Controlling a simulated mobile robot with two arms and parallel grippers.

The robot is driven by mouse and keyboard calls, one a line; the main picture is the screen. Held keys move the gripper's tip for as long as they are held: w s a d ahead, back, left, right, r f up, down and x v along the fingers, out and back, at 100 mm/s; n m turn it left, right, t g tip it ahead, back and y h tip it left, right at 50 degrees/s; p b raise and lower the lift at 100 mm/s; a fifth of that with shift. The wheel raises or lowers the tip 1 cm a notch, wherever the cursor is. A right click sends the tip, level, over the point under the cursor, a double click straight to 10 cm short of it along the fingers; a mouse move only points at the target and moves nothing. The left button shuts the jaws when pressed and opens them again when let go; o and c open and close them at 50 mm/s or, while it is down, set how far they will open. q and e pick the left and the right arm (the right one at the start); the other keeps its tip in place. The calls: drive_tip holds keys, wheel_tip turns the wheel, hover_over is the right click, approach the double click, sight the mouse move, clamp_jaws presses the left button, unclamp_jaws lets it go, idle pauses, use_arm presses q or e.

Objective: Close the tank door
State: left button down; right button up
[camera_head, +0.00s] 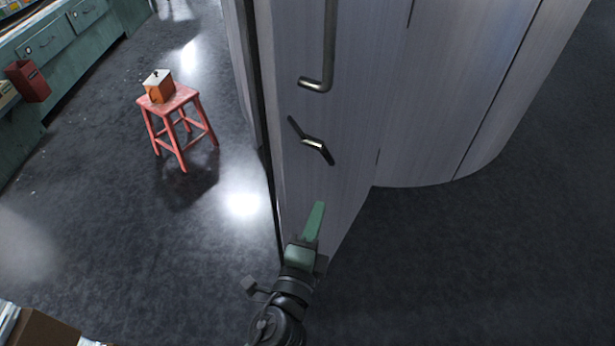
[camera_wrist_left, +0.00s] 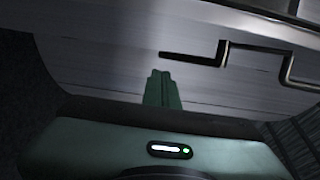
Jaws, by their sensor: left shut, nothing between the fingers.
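The tank door (camera_head: 345,190) is a tall grey brushed-metal panel. It stands out at an angle from the rounded grey tank (camera_head: 450,110), with its near edge towards me, so it looks open. A long bar handle (camera_head: 316,86) and a small bent latch handle (camera_head: 314,145) sit on its face. My left gripper (camera_head: 318,207) has green fingers, shut and empty, in front of the lower door face. In the left wrist view the fingers (camera_wrist_left: 162,88) point at the door panel (camera_wrist_left: 110,60), below the dark handle (camera_wrist_left: 205,58). I cannot tell whether they touch it. My right gripper is not in view.
A red stool (camera_head: 180,98) with a small orange-and-white box (camera_head: 158,86) stands left of the door. A green counter (camera_head: 75,65) runs along the far left. A brown box (camera_head: 40,330) is at the bottom left. Dark floor is clear at the right.

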sight(310, 179)
use_arm(q)
drive_tip(key=shift+w+a+p, duration=0.2)
drive_tip(key=shift+w+p, duration=0.3)
drive_tip(key=shift+w, duration=1.1)
drive_tip(key=shift+w+a+p, duration=0.2)
drive_tip(key=shift+w+p, duration=0.25)
drive_tip(key=shift+w, duration=1.15)
drive_tip(key=shift+w+a+p, duration=0.2)
drive_tip(key=shift+w+p, duration=0.3)
drive_tip(key=shift+w, duration=1.1)
drive_tip(key=shift+a, duration=0.1)
